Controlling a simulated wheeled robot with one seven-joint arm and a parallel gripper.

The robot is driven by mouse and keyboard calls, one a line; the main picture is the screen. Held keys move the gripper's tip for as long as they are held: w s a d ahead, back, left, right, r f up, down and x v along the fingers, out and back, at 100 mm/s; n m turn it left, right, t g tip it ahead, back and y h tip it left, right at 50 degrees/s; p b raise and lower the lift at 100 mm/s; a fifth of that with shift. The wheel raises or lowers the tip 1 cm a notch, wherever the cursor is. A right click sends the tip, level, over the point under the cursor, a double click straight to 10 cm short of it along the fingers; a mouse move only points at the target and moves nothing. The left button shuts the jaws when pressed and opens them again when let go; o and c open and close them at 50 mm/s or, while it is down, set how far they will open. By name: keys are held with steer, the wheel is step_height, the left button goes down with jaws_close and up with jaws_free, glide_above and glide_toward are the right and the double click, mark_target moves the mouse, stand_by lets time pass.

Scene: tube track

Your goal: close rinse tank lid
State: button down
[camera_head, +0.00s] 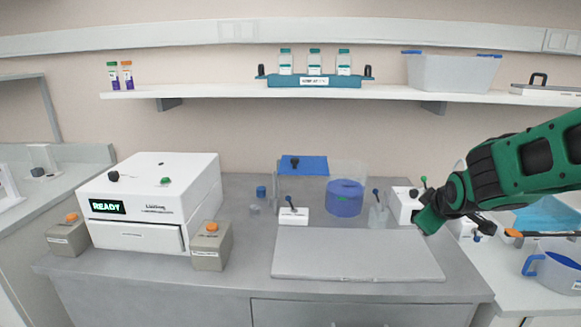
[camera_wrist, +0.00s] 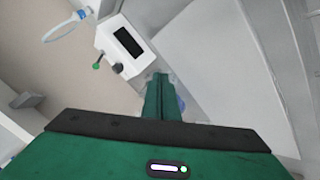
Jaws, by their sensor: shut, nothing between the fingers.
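A blue panel with a dark knob (camera_head: 303,166) stands at the back of the bench in the head view; it looks like a lid, but I cannot tell for sure. No label naming the rinse tank is readable. My green gripper (camera_head: 428,221) is at the bench's right end, right of these and beside a small white box (camera_head: 403,206). In the wrist view my gripper (camera_wrist: 159,80) has its fingers together and empty, below the white box (camera_wrist: 125,47) with its dark screen. The fingers partly hide something blue behind them.
A flat grey slab (camera_head: 357,254) covers the bench front. A white machine reading READY (camera_head: 150,200) stands left, with two grey button boxes near it. A small white block with a lever (camera_head: 294,216) and a clear beaker (camera_head: 378,216) stand mid-bench. A shelf runs above.

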steer(key=w+a+n+t+y, duration=0.1)
steer(key=w+a+n+t, duration=0.15)
steer(key=w+a, duration=0.3)
steer(key=n+t+y, duration=0.5)
steer(key=n+y, duration=0.3)
steer(key=n, duration=0.3)
glide_toward(289, 172)
steer(key=a+r, duration=0.3)
steer(key=a, duration=0.1)
steer(key=x, duration=1)
steer(key=shift+w+d+r, duration=0.15)
steer(key=shift+r, duration=0.05)
steer(key=shift+d+f, duration=0.15)
steer(key=shift+d, duration=1.05)
steer(key=shift+d+f, duration=0.15)
steer(key=shift+d, duration=0.55)
